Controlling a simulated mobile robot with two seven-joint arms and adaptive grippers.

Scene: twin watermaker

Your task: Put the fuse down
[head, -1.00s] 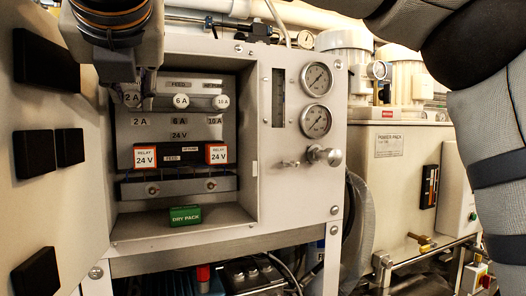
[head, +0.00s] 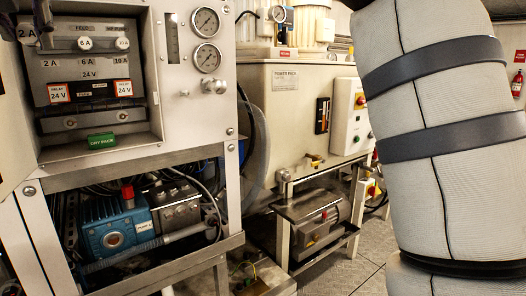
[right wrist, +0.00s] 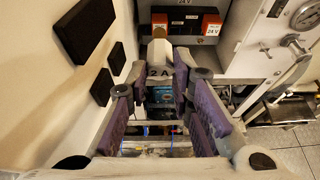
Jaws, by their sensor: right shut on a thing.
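The fuse (right wrist: 158,71) is a small pale block marked 2 A, seen in the right wrist view. My right gripper (right wrist: 159,80) has purple-padded fingers and is shut on the fuse, holding it in the air in front of the panel. The fuse panel (head: 55,72) shows a 6 A fuse (head: 84,44) and a 10 A fuse (head: 123,44). My left gripper is not in view.
A green dry pack (head: 101,141) lies on the cabinet's floor below two 24 V relays. A blue pump (head: 116,232) sits underneath. Gauges and a knob (head: 214,86) stick out to the right. Black pads (right wrist: 87,33) are on the pale side wall at the left.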

